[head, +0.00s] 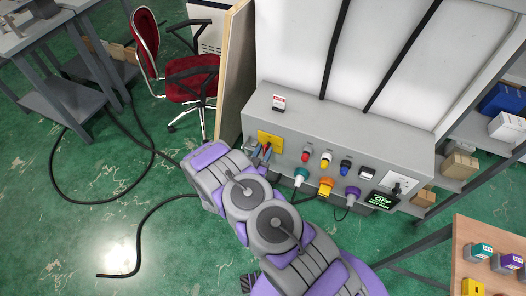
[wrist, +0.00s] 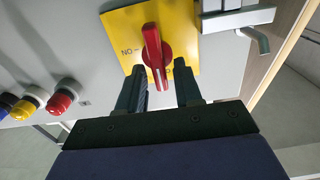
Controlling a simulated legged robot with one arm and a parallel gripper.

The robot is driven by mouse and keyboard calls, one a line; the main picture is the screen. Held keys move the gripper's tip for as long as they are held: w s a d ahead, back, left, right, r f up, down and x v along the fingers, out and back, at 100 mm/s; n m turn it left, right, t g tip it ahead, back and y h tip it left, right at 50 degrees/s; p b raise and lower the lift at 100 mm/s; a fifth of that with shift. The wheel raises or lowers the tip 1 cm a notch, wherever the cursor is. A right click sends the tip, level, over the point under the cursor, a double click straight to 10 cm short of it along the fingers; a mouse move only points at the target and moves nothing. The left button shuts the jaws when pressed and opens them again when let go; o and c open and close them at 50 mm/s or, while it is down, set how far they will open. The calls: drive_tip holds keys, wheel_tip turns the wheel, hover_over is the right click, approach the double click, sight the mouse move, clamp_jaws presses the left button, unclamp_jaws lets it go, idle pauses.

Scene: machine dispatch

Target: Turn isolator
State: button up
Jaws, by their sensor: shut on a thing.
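The isolator has a red rotary handle (wrist: 156,48) on a yellow plate (wrist: 185,22). In the head view the yellow plate (head: 268,139) is at the left end of the grey control panel (head: 350,135).
Coloured plugs and sockets (head: 325,187) line the panel to the right of the isolator. A dark display (head: 382,200) with green text reads "OFF". A metal bracket (wrist: 235,18) sits close beside the plate. A red chair (head: 190,80) and cables lie left; a wooden table (head: 490,245) stands right.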

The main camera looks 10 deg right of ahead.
drive_tip(key=m+p, duration=0.1)
drive_tip(key=m, duration=0.2)
drive_tip(key=shift+s+d+p, duration=0.1)
drive_tip(key=shift+s+p, duration=0.05)
drive_tip(key=shift+p, duration=0.25)
drive_tip(key=m, duration=0.4)
drive_tip(key=shift+s+d+f, duration=0.15)
drive_tip(key=shift+d+f, duration=0.05)
drive_tip(key=shift+s+d+f+m+b, duration=0.1)
drive_tip(key=shift+f+m+b, duration=0.15)
drive_tip(key=shift+m+b, duration=1)
drive_tip(key=shift+s+d+f+m+b, duration=0.1)
drive_tip(key=shift+f+m+b, duration=0.2)
drive_tip(key=shift+m, duration=2)
drive_tip(key=shift+s+d+f+m+b, duration=0.1)
drive_tip(key=shift+f+m+b, duration=0.15)
drive_tip(key=shift+m+b, duration=1)
drive_tip(key=shift+m+p, duration=0.5)
drive_tip(key=shift+m, duration=0.2)
drive_tip(key=o, duration=0.7)
drive_tip(key=shift+f, duration=0.1)
